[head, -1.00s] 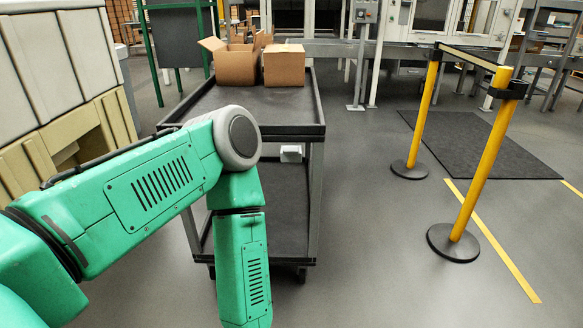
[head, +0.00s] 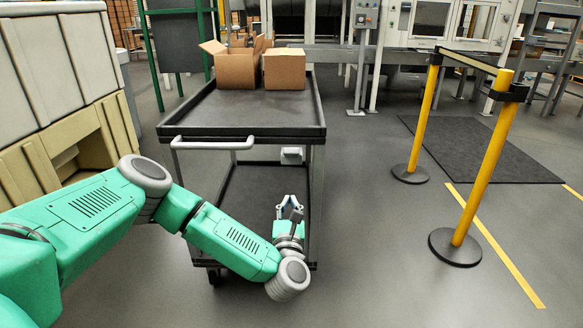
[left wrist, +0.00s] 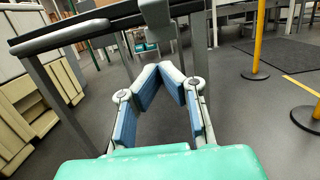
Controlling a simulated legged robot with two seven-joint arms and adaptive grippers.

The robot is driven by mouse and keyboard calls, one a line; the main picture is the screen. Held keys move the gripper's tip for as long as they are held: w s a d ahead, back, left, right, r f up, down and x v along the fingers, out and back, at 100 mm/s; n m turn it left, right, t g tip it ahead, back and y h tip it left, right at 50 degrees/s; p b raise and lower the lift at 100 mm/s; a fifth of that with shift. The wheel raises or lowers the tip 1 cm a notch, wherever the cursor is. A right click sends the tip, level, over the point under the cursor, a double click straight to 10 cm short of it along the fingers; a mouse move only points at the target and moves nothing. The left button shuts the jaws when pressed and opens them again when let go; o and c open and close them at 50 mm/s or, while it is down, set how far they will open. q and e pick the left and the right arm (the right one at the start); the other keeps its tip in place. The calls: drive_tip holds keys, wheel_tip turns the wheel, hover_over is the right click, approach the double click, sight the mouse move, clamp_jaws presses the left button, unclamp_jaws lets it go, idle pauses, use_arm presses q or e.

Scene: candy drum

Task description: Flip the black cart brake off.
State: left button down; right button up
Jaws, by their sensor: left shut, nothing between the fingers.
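The black cart (head: 245,115) stands ahead of me, with a top tray, a lower shelf and a grey push handle (head: 212,146) at its near end. A small pale fitting (head: 292,155) sits under the tray's near right corner; it may be the brake, but its setting is unclear. My left gripper (head: 289,202) is shut and empty, below that fitting and in front of the lower shelf. In the left wrist view its fingertips (left wrist: 163,68) meet below a grey piece (left wrist: 157,14) hanging at the tray edge, with no contact visible. My right gripper is out of view.
Two cardboard boxes (head: 284,68) (head: 234,68) stand at the tray's far end. A beige cabinet (head: 72,100) is on the left. Yellow barrier posts (head: 483,170) stand at the right, near a dark mat (head: 485,148). The floor between cart and posts is clear.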

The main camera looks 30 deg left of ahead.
use_arm(q)
drive_tip(key=b, duration=0.1)
approach(291, 155)
drive_tip(key=w+a+f, duration=0.3)
drive_tip(key=w, duration=0.1)
drive_tip(key=shift+w+a+r, duration=0.15)
drive_tip(key=shift+w+r, duration=0.3)
drive_tip(key=shift+r, duration=0.1)
drive_tip(key=shift+w+a+r, duration=0.15)
drive_tip(key=shift+w+r, duration=0.3)
drive_tip(key=shift+r, duration=0.15)
drive_tip(key=shift+w+a+r, duration=0.15)
drive_tip(key=shift+w+r, duration=0.2)
drive_tip(key=shift+r, duration=0.25)
